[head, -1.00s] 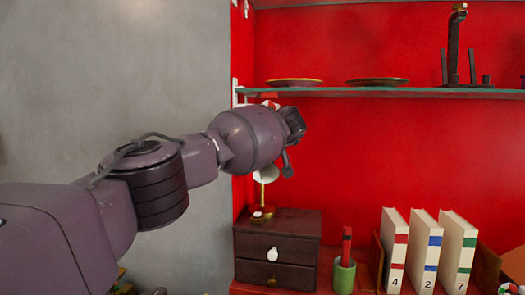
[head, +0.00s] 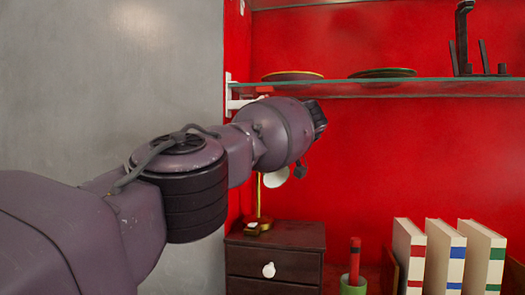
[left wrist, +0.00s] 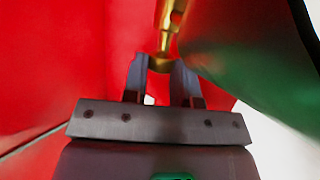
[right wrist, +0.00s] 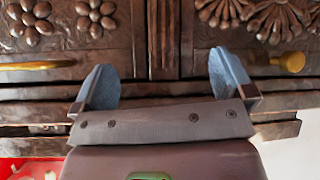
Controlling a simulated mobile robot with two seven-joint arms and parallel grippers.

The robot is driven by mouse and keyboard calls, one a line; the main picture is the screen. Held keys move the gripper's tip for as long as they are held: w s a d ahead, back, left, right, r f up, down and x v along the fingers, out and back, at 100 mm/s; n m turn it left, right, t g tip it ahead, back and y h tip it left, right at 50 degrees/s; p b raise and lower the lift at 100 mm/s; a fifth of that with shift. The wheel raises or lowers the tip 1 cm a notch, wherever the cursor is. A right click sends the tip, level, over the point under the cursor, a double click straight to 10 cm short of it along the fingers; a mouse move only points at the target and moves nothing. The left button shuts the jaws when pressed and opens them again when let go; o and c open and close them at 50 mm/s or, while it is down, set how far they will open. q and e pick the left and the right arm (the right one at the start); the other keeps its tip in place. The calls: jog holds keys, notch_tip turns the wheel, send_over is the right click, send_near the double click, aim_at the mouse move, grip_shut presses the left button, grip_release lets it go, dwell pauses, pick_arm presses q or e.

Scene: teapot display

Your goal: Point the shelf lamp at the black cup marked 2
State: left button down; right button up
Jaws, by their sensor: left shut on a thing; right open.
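The brass lamp (head: 258,205) stands on a small dark drawer chest, its pale shade (head: 277,178) partly hidden behind my left arm. In the left wrist view, my left gripper (left wrist: 163,66) is shut on a brass part of the lamp (left wrist: 167,30). A large dark green surface, probably the shade (left wrist: 240,75), fills the right side there, with a bright white area beside it. My right gripper (right wrist: 164,82) is open and empty in front of carved dark wood. No black cup marked 2 shows in any view.
A glass shelf (head: 380,89) holds plates (head: 292,76) and a dark stand (head: 463,45). Below are the drawer chest (head: 275,262), a green cup (head: 352,286) with a red stick, and several white books (head: 443,260). Brass handles (right wrist: 38,65) show near my right gripper.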

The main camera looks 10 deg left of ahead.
jog(key=shift+s, duration=0.1)
pick_arm(q)
jog(key=c, duration=0.9)
grip_release()
pick_arm(e)
jog(key=shift+s+f, duration=0.1)
jog(key=shift+s, duration=0.05)
pick_arm(q)
jog(key=v, duration=0.2)
jog(key=p+v, duration=0.1)
jog(key=v, duration=0.1)
jog(key=shift+a+r, duration=0.15)
jog(key=shift+r, duration=0.1)
jog(key=p+v, duration=0.1)
jog(key=v, duration=0.4)
jog(key=shift+s+d, duration=0.1)
jog(key=shift+d, duration=0.15)
jog(key=shift+s+d+p, duration=0.3)
jog(key=shift+s+d, duration=0.15)
jog(key=shift+d, duration=0.15)
pick_arm(e)
jog(key=shift+s+d+r+m, duration=0.2)
jog(key=shift+s+d+m, duration=0.15)
jog(key=shift+s+m, duration=0.1)
